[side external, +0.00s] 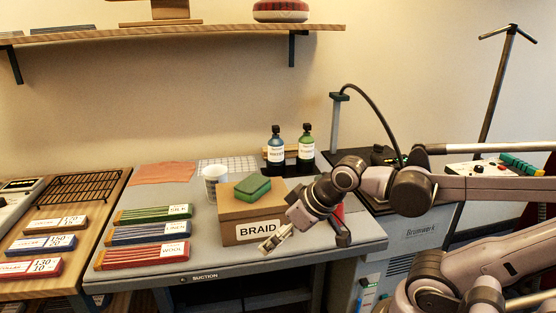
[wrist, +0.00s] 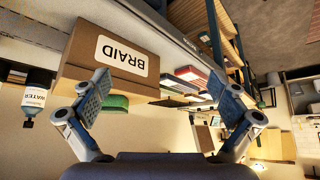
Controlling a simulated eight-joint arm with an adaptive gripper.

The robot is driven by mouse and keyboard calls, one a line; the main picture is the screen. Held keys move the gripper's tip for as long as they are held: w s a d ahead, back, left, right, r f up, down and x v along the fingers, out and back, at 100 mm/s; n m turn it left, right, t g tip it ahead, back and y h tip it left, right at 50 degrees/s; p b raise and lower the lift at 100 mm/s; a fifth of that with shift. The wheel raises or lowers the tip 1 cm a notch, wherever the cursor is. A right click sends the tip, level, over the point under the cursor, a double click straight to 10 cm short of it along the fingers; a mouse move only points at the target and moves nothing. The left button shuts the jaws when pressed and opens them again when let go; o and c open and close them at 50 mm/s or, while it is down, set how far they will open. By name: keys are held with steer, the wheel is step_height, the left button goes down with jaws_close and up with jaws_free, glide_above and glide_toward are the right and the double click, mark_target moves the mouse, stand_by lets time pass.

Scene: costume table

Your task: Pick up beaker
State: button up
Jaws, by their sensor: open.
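A whitish cup-shaped vessel (side external: 215,184), which looks like the beaker, stands upright on the grey table behind the left part of the cardboard box labelled BRAID (side external: 237,232). The box hides part of its lower right side. I cannot make it out in the wrist view. My gripper (side external: 306,240) is in front of the box's right side, to the right of and nearer than the beaker. In the wrist view my gripper (wrist: 162,98) has its two fingers wide apart with nothing held between them. The box (wrist: 88,62) shows upside down beyond the left finger.
A green sponge (side external: 251,187) lies on the box. Several coloured packets, including a green one (side external: 155,214), lie left of the box. A wall shelf (side external: 200,30) hangs above. An orange cloth (side external: 162,174) lies left of the beaker.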

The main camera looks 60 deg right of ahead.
steer(key=w+d+r+m, duration=0.1)
steer(key=w+d+r, duration=0.1)
steer(key=w+r, duration=0.4)
steer(key=m+g+h, duration=0.2)
steer(key=m, duration=0.1)
glide_toward(215, 181)
steer(key=shift+m+g, duration=0.6)
steer(key=shift+m, duration=0.1)
steer(key=shift+w+d+f, duration=0.9)
steer(key=shift+w+f, duration=0.5)
steer(key=shift+f, duration=0.6)
steer(key=shift+w+d+f, duration=0.85)
steer(key=shift+w+f, duration=0.5)
steer(key=shift+f, duration=0.65)
steer(key=shift+w+d+f, duration=0.9)
steer(key=shift+w+f, duration=0.5)
steer(key=shift+f, duration=0.55)
steer(key=c, duration=1.2)
